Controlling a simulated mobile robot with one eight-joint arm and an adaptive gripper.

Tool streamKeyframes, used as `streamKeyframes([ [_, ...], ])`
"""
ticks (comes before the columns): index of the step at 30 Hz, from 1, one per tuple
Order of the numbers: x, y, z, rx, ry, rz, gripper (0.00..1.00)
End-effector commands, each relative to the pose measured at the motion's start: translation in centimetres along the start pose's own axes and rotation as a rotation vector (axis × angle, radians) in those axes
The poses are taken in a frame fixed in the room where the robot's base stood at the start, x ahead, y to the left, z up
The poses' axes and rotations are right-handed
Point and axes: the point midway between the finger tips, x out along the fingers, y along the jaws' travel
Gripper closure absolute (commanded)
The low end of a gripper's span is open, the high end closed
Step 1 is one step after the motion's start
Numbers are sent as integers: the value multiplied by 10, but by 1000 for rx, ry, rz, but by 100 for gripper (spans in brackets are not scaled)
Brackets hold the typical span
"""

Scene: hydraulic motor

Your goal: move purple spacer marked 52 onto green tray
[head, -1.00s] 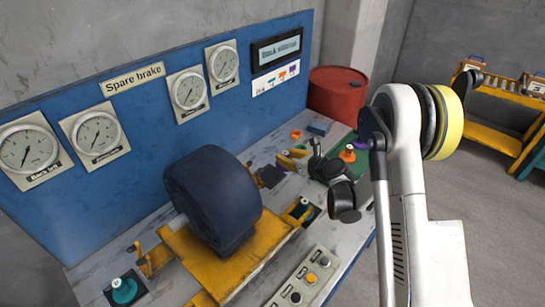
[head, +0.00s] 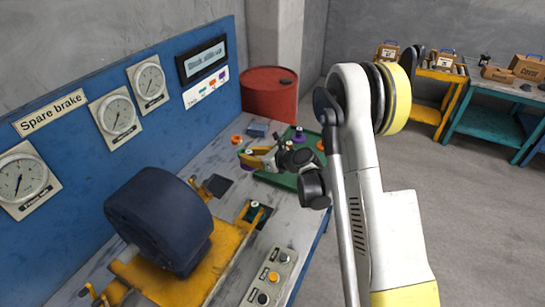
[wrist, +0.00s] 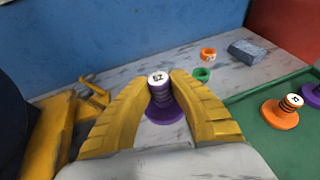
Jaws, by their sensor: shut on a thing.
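My gripper (wrist: 160,76) is shut on the purple spacer marked 52 (wrist: 165,112), which has a white top and a wider purple base. It is upright between the yellow fingers. In the head view my gripper (head: 255,158) is at the left edge of the green tray (head: 282,181), partly hiding it. In the wrist view the green tray (wrist: 255,138) lies to the right of the held spacer, which shows against the pale bench top. How high it is held I cannot tell.
On the tray stand an orange spacer (wrist: 281,114) and another purple spacer (wrist: 312,96). An orange ring (wrist: 208,54), a green ring (wrist: 201,74) and a blue-grey block (wrist: 246,52) lie on the bench behind. A dark motor (head: 160,218) on a yellow stand is at left.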

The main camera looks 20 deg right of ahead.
Motion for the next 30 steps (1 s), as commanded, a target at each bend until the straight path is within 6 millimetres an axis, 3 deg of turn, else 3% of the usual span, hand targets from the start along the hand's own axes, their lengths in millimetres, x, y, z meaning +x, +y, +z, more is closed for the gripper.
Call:
streamKeyframes([
  [8,-58,-105,-23,50,-1,-117,100],
  [18,-159,-223,-62,111,-7,-264,100],
  [24,-207,-262,-80,132,-10,-323,100],
  [27,-220,-272,-85,139,-11,-338,100],
  [30,-221,-276,-88,141,-12,-344,100],
])
